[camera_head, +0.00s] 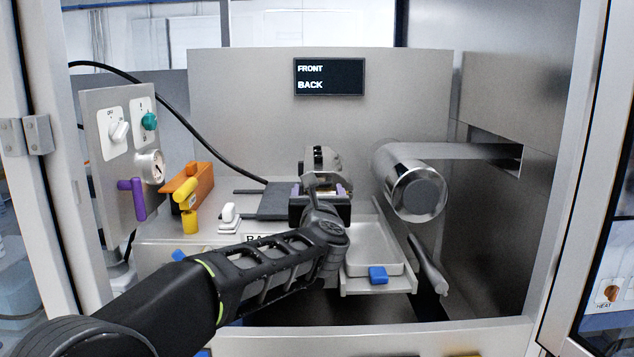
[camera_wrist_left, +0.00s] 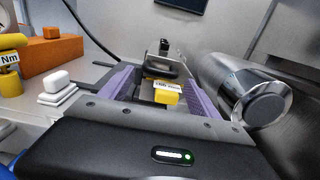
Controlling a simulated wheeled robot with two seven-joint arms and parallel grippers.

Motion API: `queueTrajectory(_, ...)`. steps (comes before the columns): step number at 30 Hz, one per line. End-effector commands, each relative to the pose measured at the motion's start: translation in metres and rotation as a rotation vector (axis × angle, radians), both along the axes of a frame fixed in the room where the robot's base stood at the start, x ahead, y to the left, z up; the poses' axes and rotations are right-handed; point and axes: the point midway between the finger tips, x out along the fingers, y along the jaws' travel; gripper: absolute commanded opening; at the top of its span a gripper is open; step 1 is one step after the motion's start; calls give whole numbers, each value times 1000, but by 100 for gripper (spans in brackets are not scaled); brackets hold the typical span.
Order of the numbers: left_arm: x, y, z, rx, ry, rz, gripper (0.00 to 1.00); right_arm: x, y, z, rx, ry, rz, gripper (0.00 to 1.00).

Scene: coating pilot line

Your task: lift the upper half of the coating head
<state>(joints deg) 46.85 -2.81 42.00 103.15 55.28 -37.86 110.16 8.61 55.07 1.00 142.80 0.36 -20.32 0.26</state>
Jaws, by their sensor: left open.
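The coating head (camera_head: 322,158) is a small dark and metal block in the middle of the bench, largely hidden by my gripper. In the left wrist view its metal bracket-like top (camera_wrist_left: 163,66) shows just ahead of the fingers. My left gripper (camera_head: 322,190) is over its near side. In the left wrist view the gripper (camera_wrist_left: 157,78) has its two purple fingers spread apart, with a yellow block (camera_wrist_left: 166,98) bearing a white label visible between them. I cannot tell whether the fingers touch anything. My right gripper is not in view.
A shiny metal roller (camera_head: 405,180) stands close on the right. A shallow tray (camera_head: 372,262) with a blue tab is below it. A black cable runs behind.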

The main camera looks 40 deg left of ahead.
Motion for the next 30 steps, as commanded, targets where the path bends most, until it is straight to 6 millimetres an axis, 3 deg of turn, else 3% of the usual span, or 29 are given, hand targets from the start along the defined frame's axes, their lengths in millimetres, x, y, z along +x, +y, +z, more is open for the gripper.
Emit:
queueTrajectory(10,38,29,2,-3,1,1,72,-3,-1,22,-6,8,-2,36)
queueTrajectory(22,44,34,0,0,0,1,72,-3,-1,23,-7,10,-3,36)
queueTrajectory(30,43,34,0,0,0,2,50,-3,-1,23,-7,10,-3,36)
